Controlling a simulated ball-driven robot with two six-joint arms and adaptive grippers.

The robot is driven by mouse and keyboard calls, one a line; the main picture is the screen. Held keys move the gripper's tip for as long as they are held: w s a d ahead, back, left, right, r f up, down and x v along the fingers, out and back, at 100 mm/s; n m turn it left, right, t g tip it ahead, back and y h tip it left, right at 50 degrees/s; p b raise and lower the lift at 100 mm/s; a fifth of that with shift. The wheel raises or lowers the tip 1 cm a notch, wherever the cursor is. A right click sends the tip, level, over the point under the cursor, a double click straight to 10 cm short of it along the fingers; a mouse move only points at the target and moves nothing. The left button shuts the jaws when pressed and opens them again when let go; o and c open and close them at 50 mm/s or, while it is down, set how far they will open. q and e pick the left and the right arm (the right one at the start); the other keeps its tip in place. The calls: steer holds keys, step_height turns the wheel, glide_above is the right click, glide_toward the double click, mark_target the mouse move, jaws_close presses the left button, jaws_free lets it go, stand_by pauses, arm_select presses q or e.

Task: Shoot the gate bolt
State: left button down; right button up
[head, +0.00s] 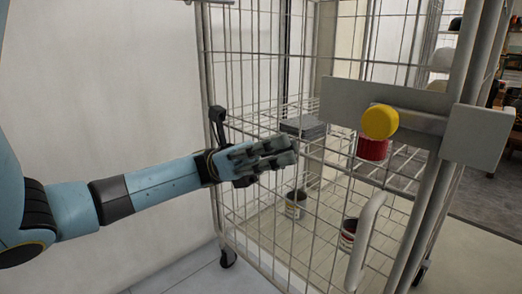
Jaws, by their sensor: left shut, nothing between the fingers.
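The gate is the wire-mesh door of a grey cage trolley (262,225). Its bolt (420,121) is a grey bar with a round yellow knob (380,122), lying across between a grey plate (345,100) on the left and a grey keeper block (477,137) on the right. The bar's right end appears to reach the block; how far it goes in is hidden. My left gripper (292,150) is shut and empty, left of the knob and apart from it, in front of the mesh. My right gripper is not in view.
A pale curved door handle (366,240) stands out below the bolt. Inside the cage are a red can (373,147), a dark grey box (302,126) and further cans (296,204) lower down. A plain pale wall (100,90) is at the left.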

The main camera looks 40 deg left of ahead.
arm_select(q)
steer(key=v, duration=0.3)
steer(key=shift+a+f, duration=0.15)
steer(key=shift+a, duration=0.1)
stand_by(0.4)
